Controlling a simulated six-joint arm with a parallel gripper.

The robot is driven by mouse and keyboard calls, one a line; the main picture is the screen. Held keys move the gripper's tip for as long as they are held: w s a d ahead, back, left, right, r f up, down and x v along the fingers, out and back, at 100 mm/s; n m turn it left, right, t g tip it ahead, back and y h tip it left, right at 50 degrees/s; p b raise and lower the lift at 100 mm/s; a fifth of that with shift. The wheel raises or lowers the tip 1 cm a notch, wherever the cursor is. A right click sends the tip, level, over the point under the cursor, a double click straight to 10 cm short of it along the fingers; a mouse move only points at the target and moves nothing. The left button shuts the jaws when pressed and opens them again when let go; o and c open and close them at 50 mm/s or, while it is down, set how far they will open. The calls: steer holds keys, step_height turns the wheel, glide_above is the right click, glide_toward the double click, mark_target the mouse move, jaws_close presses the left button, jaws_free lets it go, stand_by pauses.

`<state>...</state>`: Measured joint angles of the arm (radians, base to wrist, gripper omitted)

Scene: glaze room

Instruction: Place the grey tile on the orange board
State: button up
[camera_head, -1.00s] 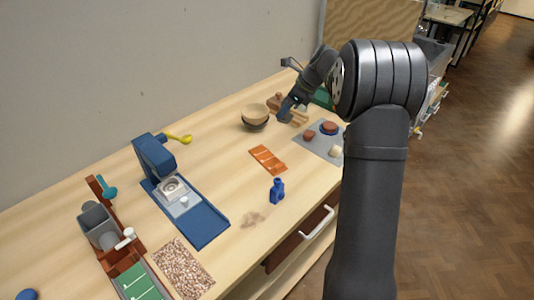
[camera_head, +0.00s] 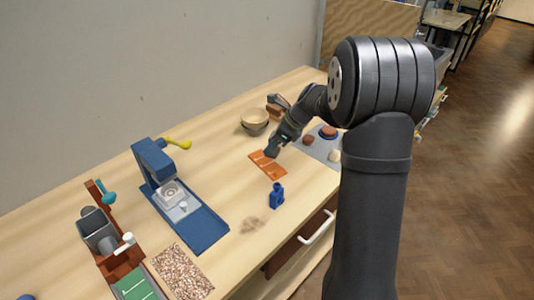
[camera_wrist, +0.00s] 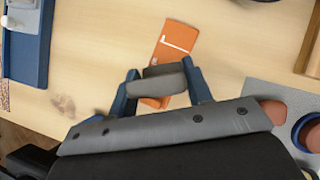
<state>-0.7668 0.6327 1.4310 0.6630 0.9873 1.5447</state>
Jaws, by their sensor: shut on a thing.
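The orange board (camera_head: 266,168) lies flat on the wooden table, with pale lines on it. It also shows in the wrist view (camera_wrist: 176,38), partly hidden by my gripper and what it holds. My gripper (camera_head: 271,151) is over the far part of the board. In the wrist view, the two blue fingers of my gripper (camera_wrist: 160,86) are shut on the grey tile (camera_wrist: 166,82), which spans between them. The tile appears above the board; whether it touches the board I cannot tell. The tile cannot be made out in the head view.
A blue bottle (camera_head: 276,197) stands in front of the board. Stacked bowls (camera_head: 254,120) are behind it. A grey slab (camera_head: 323,154) with several rounded lumps lies to the right. A blue machine (camera_head: 158,166) stands left, with bare table between it and the board.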

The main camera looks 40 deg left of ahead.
steer(key=shift+s+a+f, duration=0.2)
steer(key=shift+a+f, duration=0.15)
steer(key=shift+a, duration=0.15)
steer(key=shift+s+a+f, duration=0.2)
steer(key=shift+a+f, duration=0.15)
steer(key=shift+a, duration=0.1)
steer(key=shift+f, duration=1.85)
steer(key=shift+f, duration=0.2)
steer(key=o, duration=1)
steer(key=shift+o, duration=0.2)
steer(key=shift+r, duration=0.1)
